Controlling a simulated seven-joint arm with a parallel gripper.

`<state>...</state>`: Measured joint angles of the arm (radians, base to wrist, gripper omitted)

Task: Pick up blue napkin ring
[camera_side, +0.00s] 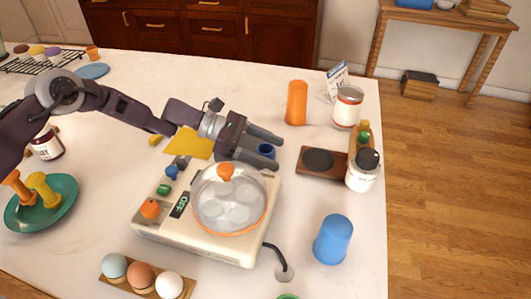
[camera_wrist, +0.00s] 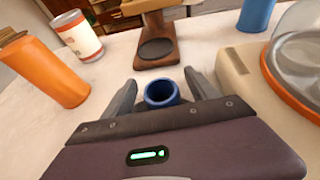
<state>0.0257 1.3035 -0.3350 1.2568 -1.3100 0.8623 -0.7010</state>
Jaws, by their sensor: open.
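The blue napkin ring (camera_side: 265,150) stands on the white counter just behind the cooker, partly hidden by my gripper in the side view. In the wrist view the blue napkin ring (camera_wrist: 161,93) shows its open top and sits between my two fingers. My gripper (camera_side: 279,153) is open, with one finger on each side of the ring. In the wrist view my gripper (camera_wrist: 158,88) shows a gap between each finger and the ring, the left gap looking wider. I cannot tell how far the fingertips are above the counter.
The cream cooker (camera_side: 200,240) with a clear orange-rimmed lid (camera_side: 229,200) is close beside my gripper. A wooden stand (camera_side: 320,164), an orange cylinder (camera_side: 296,103), a can (camera_side: 346,107), a white jar (camera_side: 362,170) and a blue cup (camera_side: 333,240) stand around. Counter between them is clear.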

